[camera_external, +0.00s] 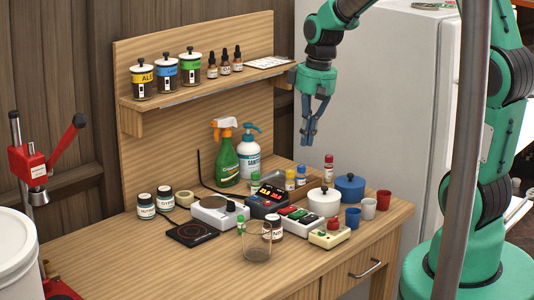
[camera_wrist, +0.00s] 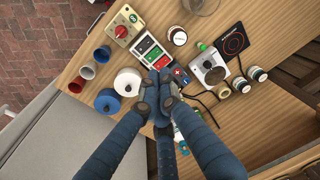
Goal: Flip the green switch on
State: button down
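A white switch box (camera_external: 297,221) stands on the wooden bench with a row of coloured rocker switches; green, red and dark ones show. The box also shows in the wrist view (camera_wrist: 151,53), just beyond my fingertips. The on or off position of the green switch is too small to tell. My gripper (camera_external: 309,140) hangs pointing down, high above the bench and clear of the box. In the wrist view its blue fingers (camera_wrist: 158,77) come together at the tips, with nothing between them. They cover part of the bench near the box.
A beige box with a red knob (camera_external: 331,234) stands right of the switch box. A dark meter with a red display (camera_external: 266,201), a white pot (camera_external: 323,201), a blue pot (camera_external: 350,187), cups and bottles crowd around. A shelf (camera_external: 200,88) with jars is behind. The front-left bench is clear.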

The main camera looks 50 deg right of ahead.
jog(key=g+p, duration=0.1)
jog(key=p, duration=0.2)
send_over(295, 215)
jog(key=d, duration=0.2)
notch_tip(295, 215, down, 6)
jog(key=f, duration=0.1)
jog(key=shift+w+d+f+y, duration=0.15)
jog(key=shift+d+f+y, duration=0.05)
jog(key=shift+d+y, duration=0.1)
jog(key=shift+f, duration=0.1)
jog(key=f, duration=0.4)
jog(key=a+f, duration=0.1)
jog(key=f, duration=0.4)
jog(key=f+b, duration=0.1)
jog(key=f, duration=0.3)
jog(key=shift+a+f, duration=0.35)
